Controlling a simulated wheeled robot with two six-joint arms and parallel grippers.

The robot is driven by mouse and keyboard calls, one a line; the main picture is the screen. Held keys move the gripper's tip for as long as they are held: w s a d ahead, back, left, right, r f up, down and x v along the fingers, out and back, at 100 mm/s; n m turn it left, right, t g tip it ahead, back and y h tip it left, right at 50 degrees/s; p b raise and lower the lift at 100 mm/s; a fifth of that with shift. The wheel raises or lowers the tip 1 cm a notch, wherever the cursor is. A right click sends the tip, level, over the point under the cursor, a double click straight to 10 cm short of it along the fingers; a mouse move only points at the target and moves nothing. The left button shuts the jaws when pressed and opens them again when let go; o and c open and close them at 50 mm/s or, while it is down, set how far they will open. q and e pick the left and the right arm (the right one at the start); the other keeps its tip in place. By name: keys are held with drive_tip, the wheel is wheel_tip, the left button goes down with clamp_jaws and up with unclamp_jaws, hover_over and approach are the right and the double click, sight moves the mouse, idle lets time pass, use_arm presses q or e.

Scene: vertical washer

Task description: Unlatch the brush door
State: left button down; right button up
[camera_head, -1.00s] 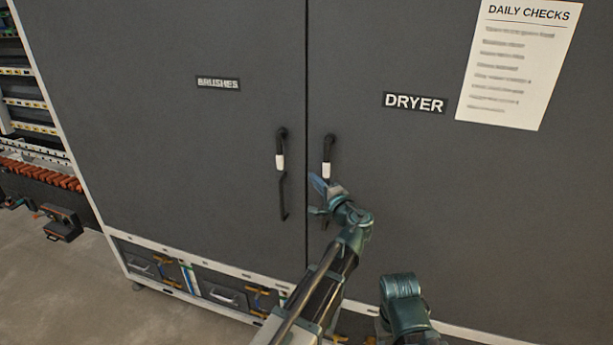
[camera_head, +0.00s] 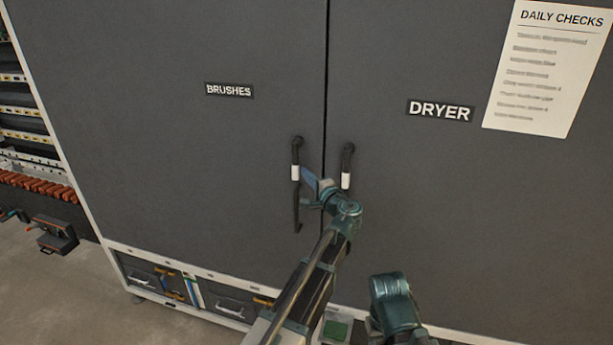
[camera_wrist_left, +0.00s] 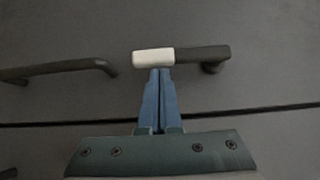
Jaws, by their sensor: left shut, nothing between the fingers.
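The grey BRUSHES door (camera_head: 170,150) is closed and has a black latch lever (camera_head: 297,146) with a white grip near its right edge. Below the lever is a dark pull handle (camera_head: 297,212). My left gripper (camera_head: 307,177) is at the right side of the white grip. In the left wrist view its blue fingers (camera_wrist_left: 159,75) are shut and empty, with their tips at the edge of the white grip (camera_wrist_left: 153,58). I cannot tell whether they touch it. The pull handle (camera_wrist_left: 60,68) shows at left there. My right gripper is not in view.
The DRYER door (camera_head: 440,200) is closed to the right, with its own black latch with a white grip (camera_head: 346,180) close beside my left gripper. A narrow seam parts the doors. Drawers (camera_head: 235,305) lie below, and a shelf with tools (camera_head: 25,130) stands at left.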

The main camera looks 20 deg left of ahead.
use_arm(q)
drive_tip(key=shift+w+a+r+m+t+y+b, duration=0.15)
drive_tip(key=shift+a+m+t+y+b, duration=0.15)
drive_tip(key=shift+a+m+t+b, duration=0.75)
drive_tip(key=shift+s+a+r+m+t+y+b, duration=0.1)
drive_tip(key=shift+a+m+t+y+b, duration=0.25)
drive_tip(key=shift+a+m+b, duration=0.95)
drive_tip(key=shift+w+a+r+m+t+y+b, duration=0.2)
drive_tip(key=shift+a+m+t+b, duration=0.4)
drive_tip(key=shift+a+b, duration=1.25)
drive_tip(key=shift+s+a+p, duration=0.1)
drive_tip(key=shift+a+p, duration=0.5)
drive_tip(key=s+d+f+b, duration=0.5)
drive_tip(key=s+f+b, duration=0.2)
drive_tip(key=f+b, duration=0.2)
drive_tip(key=shift+s+d+f+b, duration=0.15)
drive_tip(key=shift+d+f+b, duration=0.15)
drive_tip(key=shift+f+b, duration=0.05)
